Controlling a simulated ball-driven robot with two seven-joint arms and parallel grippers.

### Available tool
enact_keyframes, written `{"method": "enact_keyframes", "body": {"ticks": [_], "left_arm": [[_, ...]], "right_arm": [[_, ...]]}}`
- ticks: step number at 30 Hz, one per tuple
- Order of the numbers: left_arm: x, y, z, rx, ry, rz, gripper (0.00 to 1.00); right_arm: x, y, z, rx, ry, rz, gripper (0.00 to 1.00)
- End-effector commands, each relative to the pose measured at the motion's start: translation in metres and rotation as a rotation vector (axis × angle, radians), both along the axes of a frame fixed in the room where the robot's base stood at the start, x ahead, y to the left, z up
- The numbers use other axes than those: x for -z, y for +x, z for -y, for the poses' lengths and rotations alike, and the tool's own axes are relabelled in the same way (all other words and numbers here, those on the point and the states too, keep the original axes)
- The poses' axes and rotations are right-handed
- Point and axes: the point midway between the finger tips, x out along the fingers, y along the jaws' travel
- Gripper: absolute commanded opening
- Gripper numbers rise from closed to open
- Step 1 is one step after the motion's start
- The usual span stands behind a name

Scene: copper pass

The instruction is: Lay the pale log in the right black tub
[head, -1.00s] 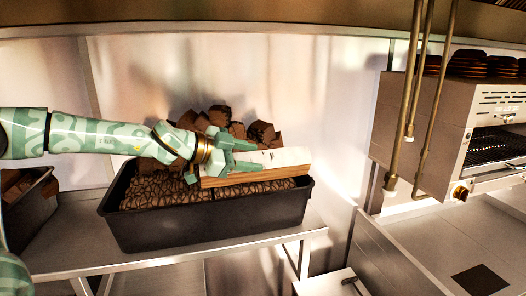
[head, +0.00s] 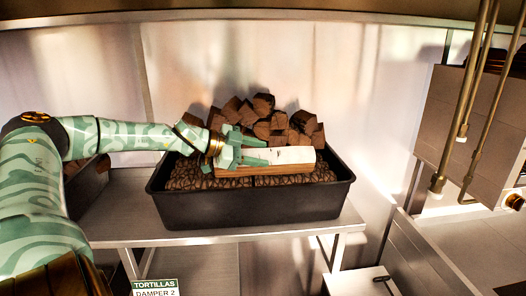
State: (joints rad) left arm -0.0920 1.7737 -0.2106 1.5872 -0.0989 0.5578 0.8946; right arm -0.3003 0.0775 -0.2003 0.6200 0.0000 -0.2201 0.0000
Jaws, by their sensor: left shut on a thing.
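The pale log (head: 290,155) has a whitish upper face and a brown lower side. It lies level over the dark logs (head: 195,177) in the right black tub (head: 250,211), within the rim as seen from here; I cannot tell whether it touches them. My left gripper (head: 250,152) is shut on the log's left part, its green fingers along the log. My right gripper is not in view.
Brown wood chunks (head: 262,103) are heaped at the back of the tub. A second black tub (head: 85,188) stands at the left, partly behind my arm. Both stand on a steel table (head: 125,219). Brass pipes (head: 466,110) hang at the right before a steel oven (head: 437,128).

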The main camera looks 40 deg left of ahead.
Motion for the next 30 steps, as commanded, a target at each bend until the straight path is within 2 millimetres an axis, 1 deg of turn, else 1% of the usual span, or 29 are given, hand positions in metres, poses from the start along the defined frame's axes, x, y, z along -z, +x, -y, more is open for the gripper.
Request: {"method": "enact_keyframes", "body": {"ticks": [10,11,12,13,23,26,30], "left_arm": [[-0.001,0.000,-0.002,0.000,0.001,0.003,0.00],[-0.001,0.000,-0.002,0.000,0.001,0.003,0.52],[-0.001,0.000,-0.002,0.000,0.001,0.003,0.63],[-0.001,0.000,-0.002,0.000,0.001,0.003,0.71],[0.001,-0.001,-0.002,0.000,0.001,-0.001,0.71],[-0.002,-0.004,-0.004,0.001,0.002,0.001,0.71],[-0.008,-0.013,-0.008,0.001,0.003,0.003,0.71]], "right_arm": [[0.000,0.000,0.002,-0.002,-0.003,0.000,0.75],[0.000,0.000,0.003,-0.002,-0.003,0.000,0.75],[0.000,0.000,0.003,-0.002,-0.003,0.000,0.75],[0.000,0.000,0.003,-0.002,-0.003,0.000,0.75],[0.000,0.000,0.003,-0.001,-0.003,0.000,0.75],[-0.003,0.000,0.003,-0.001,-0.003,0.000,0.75],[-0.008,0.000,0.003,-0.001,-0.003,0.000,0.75]]}}
